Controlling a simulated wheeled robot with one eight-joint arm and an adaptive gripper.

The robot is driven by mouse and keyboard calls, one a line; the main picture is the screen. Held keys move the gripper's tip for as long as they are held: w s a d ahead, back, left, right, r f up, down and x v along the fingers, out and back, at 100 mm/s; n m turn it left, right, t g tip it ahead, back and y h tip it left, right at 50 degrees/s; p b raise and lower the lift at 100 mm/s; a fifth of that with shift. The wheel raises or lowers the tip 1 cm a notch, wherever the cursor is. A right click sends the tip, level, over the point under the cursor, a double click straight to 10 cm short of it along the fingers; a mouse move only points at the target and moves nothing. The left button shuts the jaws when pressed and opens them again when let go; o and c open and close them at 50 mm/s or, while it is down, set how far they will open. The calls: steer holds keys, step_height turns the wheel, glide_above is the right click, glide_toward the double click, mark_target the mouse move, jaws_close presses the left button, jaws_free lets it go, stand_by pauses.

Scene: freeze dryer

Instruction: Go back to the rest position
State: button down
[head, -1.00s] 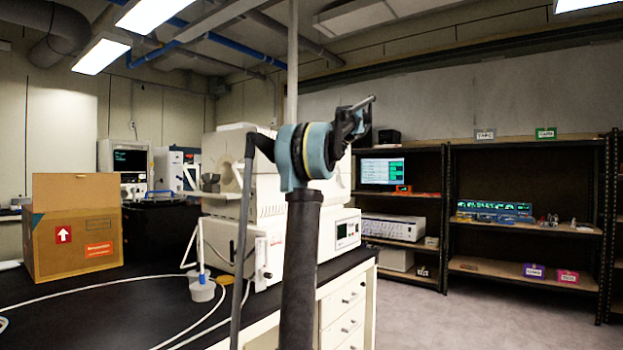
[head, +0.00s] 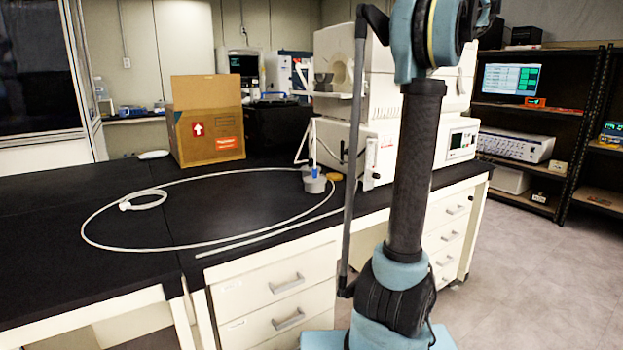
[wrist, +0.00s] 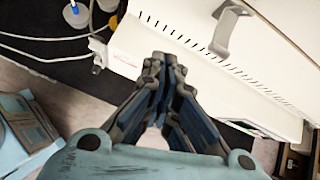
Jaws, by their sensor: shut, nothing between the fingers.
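My gripper (wrist: 165,62) shows in the wrist view with its dark fingers together and nothing between them. It points over the white freeze dryer (head: 408,130), whose slotted top edge and grey handle show beyond the fingers in the wrist view (wrist: 150,50). In the head view my arm stands upright in front of the freeze dryer and hides part of it. The upper end of the arm is cut off by the top edge, so the fingertips cannot be made out there.
A black bench (head: 60,215) with white drawers runs along the left. A cardboard box (head: 205,135), a looped white hose (head: 140,247) and a grey-white cup (head: 314,183) are on it. Dark shelves (head: 575,130) stand at the right. Grey floor (head: 535,270) is clear at right.

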steer(key=s+a+f+n+g+h, duration=0.2)
steer(key=s+a+f+n+g, duration=0.2)
steer(key=s+a+f+n, duration=1.35)
steer(key=s+a+f+n+h, duration=0.1)
steer(key=s+a+f+n, duration=0.1)
steer(key=s+f, duration=0.5)
steer(key=s+a+f+n+h, duration=0.1)
steer(key=s+f+n, duration=0.3)
steer(key=s+f, duration=0.4)
steer(key=s+a+f+n+g+h, duration=0.1)
steer(key=s+a+f+n, duration=0.2)
steer(key=s+f, duration=0.5)
step_height(320, 180, down, 9)
steer(key=shift+s+a, duration=0.15)
steer(key=shift+a, duration=0.45)
steer(key=shift+w+f, duration=0.2)
steer(key=shift+w, duration=0.25)
steer(key=shift+s, duration=0.1)
